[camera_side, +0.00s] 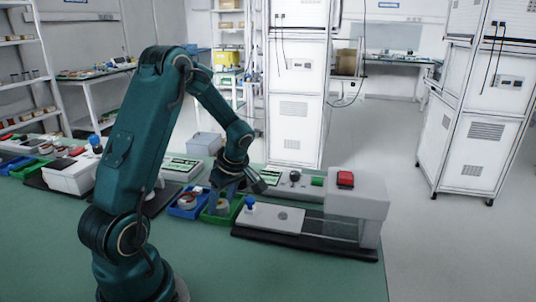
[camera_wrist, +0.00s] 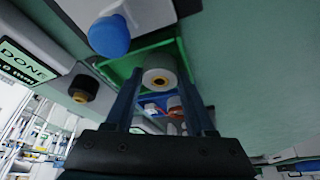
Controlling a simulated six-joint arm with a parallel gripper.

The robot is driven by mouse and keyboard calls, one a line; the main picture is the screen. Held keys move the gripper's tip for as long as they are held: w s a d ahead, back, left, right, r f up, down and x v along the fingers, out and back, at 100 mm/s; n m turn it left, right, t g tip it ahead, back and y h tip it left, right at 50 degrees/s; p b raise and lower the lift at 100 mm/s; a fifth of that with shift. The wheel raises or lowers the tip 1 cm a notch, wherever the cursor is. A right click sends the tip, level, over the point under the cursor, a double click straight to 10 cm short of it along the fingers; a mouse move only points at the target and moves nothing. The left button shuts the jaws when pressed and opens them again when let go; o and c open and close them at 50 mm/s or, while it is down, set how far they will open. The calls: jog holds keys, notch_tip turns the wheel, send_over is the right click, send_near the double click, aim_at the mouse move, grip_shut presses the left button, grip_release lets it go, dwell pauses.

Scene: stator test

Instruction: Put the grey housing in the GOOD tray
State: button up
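The grey housing (camera_wrist: 160,78), a short round part with a brass-coloured centre, sits between my two fingers in the wrist view. In the side view the housing (camera_side: 222,205) shows low at the green tray (camera_side: 236,208), partly hidden by a finger. The green tray (camera_wrist: 122,68) lies around and behind it in the wrist view. I can read no GOOD label. My gripper (camera_side: 225,198) points down over the green tray. Its fingers (camera_wrist: 160,82) stand close on both sides of the housing. I cannot tell whether they touch it.
A blue tray (camera_side: 176,211) with round parts stands left of the green tray. A white fixture (camera_side: 270,218) with a blue knob (camera_side: 250,202) is close on the right, beside a grey block with a red button (camera_side: 345,179). A DONE display (camera_wrist: 20,60) shows nearby. The front mat is clear.

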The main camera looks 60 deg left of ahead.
jog(key=o, duration=0.4)
jog(key=shift+s, duration=0.15)
jog(key=shift+d, duration=0.1)
jog(key=shift+w+v, duration=0.1)
jog(key=shift+v, duration=1.2)
jog(key=shift+w+v, duration=0.15)
jog(key=shift+v, duration=1.15)
